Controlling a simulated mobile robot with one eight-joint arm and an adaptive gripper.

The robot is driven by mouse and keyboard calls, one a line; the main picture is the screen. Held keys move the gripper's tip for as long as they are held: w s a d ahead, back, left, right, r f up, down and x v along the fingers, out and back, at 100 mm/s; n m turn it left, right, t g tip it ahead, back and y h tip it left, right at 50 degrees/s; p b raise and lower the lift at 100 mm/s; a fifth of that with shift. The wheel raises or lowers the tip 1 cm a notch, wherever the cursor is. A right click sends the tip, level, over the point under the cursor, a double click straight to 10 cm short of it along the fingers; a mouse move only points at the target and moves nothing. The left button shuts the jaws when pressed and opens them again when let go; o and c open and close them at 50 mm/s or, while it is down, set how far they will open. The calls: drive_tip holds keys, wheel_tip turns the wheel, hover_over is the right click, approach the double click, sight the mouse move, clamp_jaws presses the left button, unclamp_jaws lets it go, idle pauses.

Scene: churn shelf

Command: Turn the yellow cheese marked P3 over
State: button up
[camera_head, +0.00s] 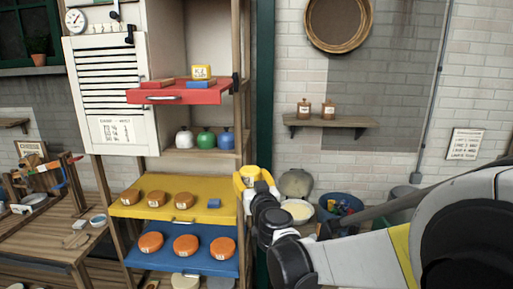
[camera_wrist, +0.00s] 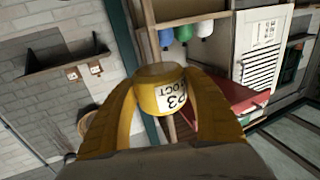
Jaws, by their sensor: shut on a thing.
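The yellow cheese (camera_wrist: 152,98) marked P3 is a short round block with a white label reading P3 and OCT. My gripper (camera_wrist: 162,88) has its yellow fingers shut on opposite sides of it in the wrist view. The label faces the wrist camera, tilted in the picture; the cheese's far side is hidden. In the head view my gripper (camera_head: 251,177) is right of the shelf's yellow board, in the air, and the cheese cannot be clearly told from the yellow fingers.
A red drawer board (camera_head: 165,97) holds a small yellow labelled block (camera_head: 202,72). Orange cheeses stand on the yellow board (camera_head: 130,211) and the blue board (camera_head: 150,262). A green post (camera_head: 265,90) stands close to my gripper. White, green and blue jars (camera_head: 205,138) sit mid-shelf.

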drive_tip(key=s+d+f+m+h+b, duration=0.1)
drive_tip(key=s+d+f+h+b, duration=0.1)
drive_tip(key=d+f+b, duration=0.5)
drive_tip(key=s+d+f+m+h+b, duration=0.1)
drive_tip(key=s+d+f+b, duration=0.3)
drive_tip(key=d+f, duration=1)
drive_tip(key=shift+f+m+h+b, duration=0.3)
drive_tip(key=shift+f+h+b, duration=0.2)
drive_tip(key=shift+f+b, duration=1.25)
